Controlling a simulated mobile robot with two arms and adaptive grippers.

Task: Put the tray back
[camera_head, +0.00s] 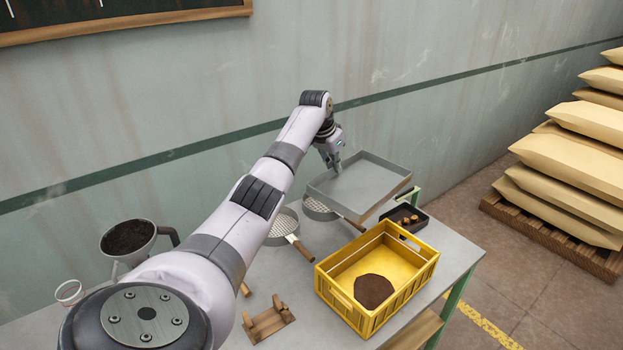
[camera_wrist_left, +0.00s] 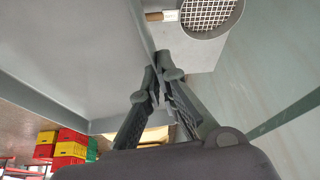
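The tray (camera_head: 366,184) is a shallow grey rectangular pan with a thin rim, at the back right of the workbench in the head view. It appears raised above the bench top. It also fills the upper left of the wrist view (camera_wrist_left: 75,50). My left gripper (camera_head: 336,167) is at the tray's left wall. In the left wrist view its fingers (camera_wrist_left: 158,78) close on that wall from both sides. A green bracket (camera_head: 415,194) shows at the tray's right end; I cannot tell whether the tray touches it. My right gripper is not in view.
Two sieves with wooden handles (camera_head: 283,228) (camera_head: 318,208) lie left of the tray. A yellow crate (camera_head: 425,262) with dark soil stands in front, beside a small black tray (camera_head: 398,213). A soil-filled funnel (camera_head: 128,238) is at the left. The wall (camera_head: 230,100) is close behind.

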